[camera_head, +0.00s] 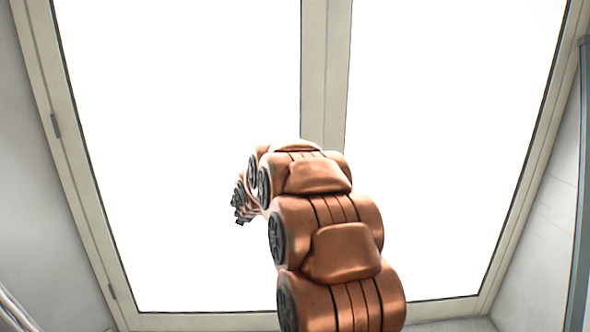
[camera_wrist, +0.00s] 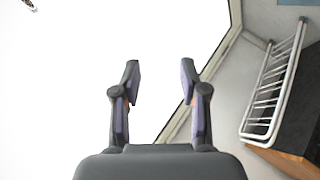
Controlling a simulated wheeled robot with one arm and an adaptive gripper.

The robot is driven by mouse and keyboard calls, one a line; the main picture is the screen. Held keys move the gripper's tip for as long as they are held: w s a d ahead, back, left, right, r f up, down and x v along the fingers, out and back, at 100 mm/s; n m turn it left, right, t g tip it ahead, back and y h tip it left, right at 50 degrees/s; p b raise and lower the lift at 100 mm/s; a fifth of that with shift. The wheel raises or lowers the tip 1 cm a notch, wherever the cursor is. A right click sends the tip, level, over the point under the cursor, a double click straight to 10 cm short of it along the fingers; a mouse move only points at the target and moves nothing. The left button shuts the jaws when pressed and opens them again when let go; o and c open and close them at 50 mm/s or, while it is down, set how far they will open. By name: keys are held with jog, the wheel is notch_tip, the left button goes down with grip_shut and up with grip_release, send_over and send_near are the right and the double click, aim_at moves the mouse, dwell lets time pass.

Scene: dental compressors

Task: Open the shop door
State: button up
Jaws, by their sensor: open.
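The shop door (camera_head: 326,70) fills the head view. It has two large bright glazed panels in a pale frame, with a pale upright between them, and looks shut. Hinges (camera_head: 55,126) show on the left edge. I make out no handle in the head view; my copper arm hides part of the middle. In the wrist view the pale door frame (camera_wrist: 218,57) runs diagonally beside bright glass. My gripper (camera_wrist: 160,80) is open and empty, its two dark fingers apart in front of the glass. I cannot tell its distance from the door.
In the wrist view a white metal rack (camera_wrist: 272,88) and a dark unit with a wooden edge (camera_wrist: 300,128) stand at the right. A small dark item (camera_wrist: 29,4) at the top left is unclear. Grey walls (camera_head: 45,240) flank the door in the head view.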

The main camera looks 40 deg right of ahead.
jog(key=w+d+n+t+h+p, duration=0.1)
jog(key=w+d+n+t+h, duration=0.2)
jog(key=d, duration=1.2)
jog(key=w+d+n+t+h, duration=0.2)
jog(key=w+d+n+t, duration=0.15)
jog(key=d, duration=1.15)
jog(key=shift+t, duration=0.25)
jog(key=p+x, duration=0.1)
jog(key=x, duration=0.1)
jog(key=p+x, duration=0.1)
jog(key=x, duration=0.2)
jog(key=p+x, duration=0.2)
jog(key=shift+w+a+f, duration=0.2)
jog(key=shift+w+f, duration=0.05)
jog(key=shift+w, duration=0.25)
jog(key=shift+w+d+r, duration=0.15)
jog(key=shift+w, duration=0.05)
grip_shut()
